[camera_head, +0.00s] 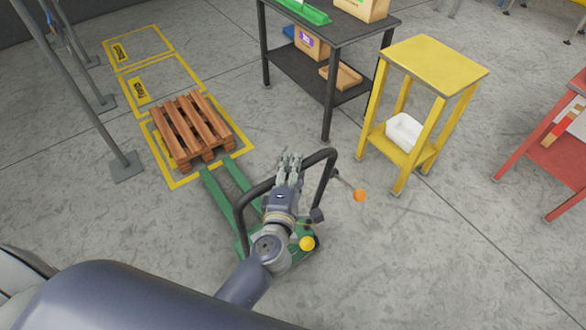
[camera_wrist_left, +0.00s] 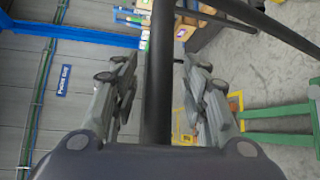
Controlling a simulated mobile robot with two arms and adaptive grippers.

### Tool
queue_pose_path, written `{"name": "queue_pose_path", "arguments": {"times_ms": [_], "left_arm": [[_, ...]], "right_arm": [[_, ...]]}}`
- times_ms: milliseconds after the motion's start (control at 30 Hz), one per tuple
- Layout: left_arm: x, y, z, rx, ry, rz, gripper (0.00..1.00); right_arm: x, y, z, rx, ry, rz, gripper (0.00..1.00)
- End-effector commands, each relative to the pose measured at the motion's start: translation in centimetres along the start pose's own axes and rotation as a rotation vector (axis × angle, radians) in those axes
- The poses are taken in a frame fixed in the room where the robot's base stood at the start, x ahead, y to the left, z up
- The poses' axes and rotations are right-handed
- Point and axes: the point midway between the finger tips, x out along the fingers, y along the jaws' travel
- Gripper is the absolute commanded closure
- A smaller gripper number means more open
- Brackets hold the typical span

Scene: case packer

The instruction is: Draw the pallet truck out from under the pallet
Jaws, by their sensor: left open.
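The wooden pallet (camera_head: 190,130) lies in a yellow floor marking at the left. The green pallet truck (camera_head: 236,176) stands in front of it, its forks running up to the pallet's near side; their tips are hidden under it. The truck's black loop handle (camera_head: 327,172) rises toward me; the handle also shows in the left wrist view (camera_wrist_left: 158,70). My left gripper (camera_head: 290,158) is open at the handle's top bar. In the wrist view its fingers stand on either side of the bar, with gaps showing. My right gripper is not in view.
A dark table (camera_head: 345,35) with boxes stands behind, a yellow stand (camera_head: 440,62) with a white bin (camera_head: 403,130) to the right, and a red table (camera_head: 545,150) at the far right. A grey post foot (camera_head: 126,167) is left of the pallet.

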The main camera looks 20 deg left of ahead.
Motion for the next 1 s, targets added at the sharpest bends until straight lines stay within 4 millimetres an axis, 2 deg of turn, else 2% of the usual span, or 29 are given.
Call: {"name": "queue_pose_path", "arguments": {"times_ms": [67, 200, 233, 267, 433, 700, 967, 1000], "left_arm": [[0.0, 0.0, 0.0, 0.0, 0.0, 0.0, 0.59], [0.0, 0.0, 0.0, 0.0, 0.0, 0.0, 0.91], [0.0, 0.0, 0.0, 0.0, 0.0, 0.0, 0.97], [0.0, 0.0, 0.0, 0.0, 0.0, 0.0, 1.0], [-0.2, -0.1, 0.2, -0.001, 0.0, -0.002, 1.0], [-1.7, -0.6, 1.7, -0.002, -0.005, -0.005, 1.0], [-1.7, -0.7, 1.7, -0.001, -0.004, -0.004, 1.0], [-1.7, -0.7, 1.7, 0.0, -0.003, -0.004, 0.7]], "right_arm": [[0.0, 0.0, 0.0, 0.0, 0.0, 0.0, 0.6], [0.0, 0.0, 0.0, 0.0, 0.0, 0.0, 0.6], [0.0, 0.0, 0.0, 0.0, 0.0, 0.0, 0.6], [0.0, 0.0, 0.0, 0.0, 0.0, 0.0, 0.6], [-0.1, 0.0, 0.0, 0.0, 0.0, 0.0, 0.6], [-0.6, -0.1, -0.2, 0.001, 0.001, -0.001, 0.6], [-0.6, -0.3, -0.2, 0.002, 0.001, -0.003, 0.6], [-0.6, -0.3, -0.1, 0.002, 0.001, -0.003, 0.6]]}}
